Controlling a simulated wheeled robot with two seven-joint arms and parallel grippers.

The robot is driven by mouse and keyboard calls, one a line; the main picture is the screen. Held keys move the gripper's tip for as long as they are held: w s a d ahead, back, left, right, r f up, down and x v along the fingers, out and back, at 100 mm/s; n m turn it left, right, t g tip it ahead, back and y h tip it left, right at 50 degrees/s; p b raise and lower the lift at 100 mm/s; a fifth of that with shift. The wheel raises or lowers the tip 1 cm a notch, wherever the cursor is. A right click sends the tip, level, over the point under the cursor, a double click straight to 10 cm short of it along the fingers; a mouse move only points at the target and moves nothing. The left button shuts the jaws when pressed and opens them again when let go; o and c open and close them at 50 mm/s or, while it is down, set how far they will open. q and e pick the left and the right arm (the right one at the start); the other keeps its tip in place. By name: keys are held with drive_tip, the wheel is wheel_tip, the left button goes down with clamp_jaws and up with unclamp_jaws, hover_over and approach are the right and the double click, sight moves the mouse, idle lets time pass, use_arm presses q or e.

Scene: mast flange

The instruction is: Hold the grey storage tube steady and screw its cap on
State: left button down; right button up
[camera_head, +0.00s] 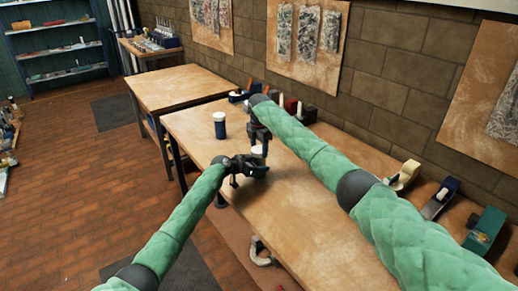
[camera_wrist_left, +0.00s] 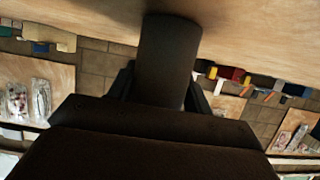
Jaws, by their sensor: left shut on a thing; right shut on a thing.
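The grey storage tube (camera_wrist_left: 168,60) is a dark cylinder between the fingers of my left gripper (camera_wrist_left: 160,92) in the left wrist view. In the head view my left gripper (camera_head: 254,168) is shut around it low over the workbench, and its fingers hide most of the tube. My right gripper (camera_head: 261,141) comes down from above and is shut on the pale cap (camera_head: 257,150), just above the left gripper. I cannot tell whether the cap touches the tube or how far its thread is engaged.
A dark blue jar with a white lid (camera_head: 220,126) stands on the workbench (camera_head: 300,215), left of the grippers. Tape dispensers (camera_head: 404,175) and small boxes line the wall side. Red-and-dark holders (camera_head: 300,112) stand behind my right arm. The front bench top is clear.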

drive_tip(key=m, duration=0.4)
drive_tip(key=shift+a+m, duration=0.1)
drive_tip(key=shift+m, duration=0.2)
drive_tip(key=m, duration=0.4)
drive_tip(key=o, duration=1.1)
drive_tip(key=shift+r, duration=0.15)
drive_tip(key=shift+r, duration=2.15)
drive_tip(key=shift+f, duration=0.1)
drive_tip(key=shift+c, duration=0.5)
